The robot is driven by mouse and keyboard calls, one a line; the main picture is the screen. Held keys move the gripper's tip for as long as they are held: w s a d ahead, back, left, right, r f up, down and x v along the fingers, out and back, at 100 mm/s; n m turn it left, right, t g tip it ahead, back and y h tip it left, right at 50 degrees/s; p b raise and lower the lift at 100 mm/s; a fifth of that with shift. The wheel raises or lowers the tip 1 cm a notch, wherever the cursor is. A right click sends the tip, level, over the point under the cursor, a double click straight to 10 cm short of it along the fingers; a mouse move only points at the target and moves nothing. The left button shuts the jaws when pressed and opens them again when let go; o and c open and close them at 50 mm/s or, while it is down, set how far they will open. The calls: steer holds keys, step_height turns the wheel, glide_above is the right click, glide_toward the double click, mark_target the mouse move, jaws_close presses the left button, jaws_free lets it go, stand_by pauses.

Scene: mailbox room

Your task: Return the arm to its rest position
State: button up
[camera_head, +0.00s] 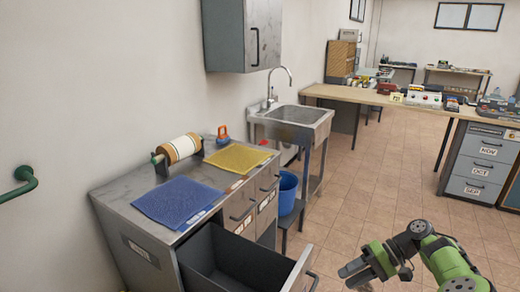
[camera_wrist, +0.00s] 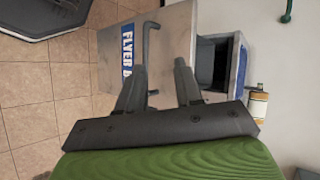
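My green arm is at the lower right of the head view, with my gripper (camera_head: 355,271) in front of the grey cabinet (camera_head: 150,222) and right of its open drawer (camera_head: 298,272). In the wrist view my gripper (camera_wrist: 161,72) has its two dark fingers apart, with nothing held between them. Beyond the fingers is a grey drawer front (camera_wrist: 180,40) with a blue label reading "FLYER" and a bar handle (camera_wrist: 150,45). The handle shows close to the left finger; I cannot tell whether they touch.
The open drawer juts out over the tiled floor (camera_head: 350,220). A blue mat (camera_head: 178,202), a yellow mat (camera_head: 238,158) and a paper roll (camera_head: 180,148) lie on the cabinet. A sink (camera_head: 298,116), blue bucket (camera_head: 287,192) and long workbench (camera_head: 350,96) stand behind.

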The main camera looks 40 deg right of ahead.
steer(key=w+a+r+n+g+h, duration=0.1)
steer(key=w+a+r+g, duration=0.1)
steer(key=w+a, duration=0.1)
steer(key=w+a+r+n+g+h, duration=0.1)
steer(key=w+a+r+g, duration=0.1)
steer(key=w+a, duration=0.2)
steer(key=w+a+r+n+g+h, duration=0.1)
steer(key=w+a+r+g, duration=0.1)
steer(key=w+a, duration=0.2)
steer(key=shift+w+a+r, duration=0.1)
steer(key=shift+a, duration=1.45)
steer(key=s+a+r+n+t+h, duration=0.1)
steer(key=s+a+r+n+h, duration=0.2)
steer(key=a, duration=0.6)
steer(key=s+a+r+n+t+h, duration=0.1)
steer(key=a+r+h, duration=0.35)
steer(key=a, duration=0.45)
steer(key=s+a+n+t+y, duration=0.15)
steer(key=s+a+t, duration=0.25)
steer(key=s, duration=0.4)
step_height(320, 180, up, 13)
steer(key=p, duration=1.2)
steer(key=shift+w, duration=0.45)
